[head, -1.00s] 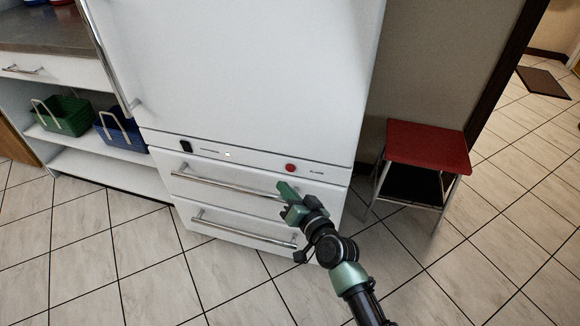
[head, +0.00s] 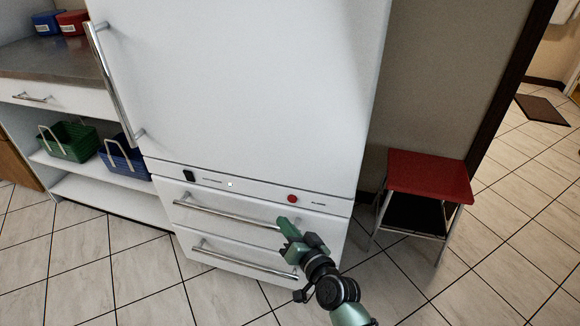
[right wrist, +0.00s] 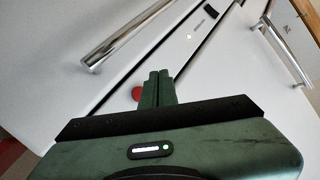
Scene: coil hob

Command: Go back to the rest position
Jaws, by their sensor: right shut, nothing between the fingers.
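My right gripper (head: 288,226) is in front of the white fridge-freezer (head: 240,80), beside the right part of the upper drawer's handle (head: 225,213). In the right wrist view its two green fingers (right wrist: 157,88) are together with nothing between them. I cannot tell whether the fingertips touch the appliance. A red round button (head: 292,198) sits on the control strip just above the gripper; it also shows partly behind the fingers in the right wrist view (right wrist: 137,93). A dark switch (head: 189,176) is at the strip's left. My left gripper is not in view.
A red-topped stool (head: 430,175) stands to the right by the wall. A counter with shelves holding a green basket (head: 68,141) and a blue basket (head: 124,158) is at the left. The lower drawer handle (head: 240,262) sticks out. Tiled floor is open at the front and right.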

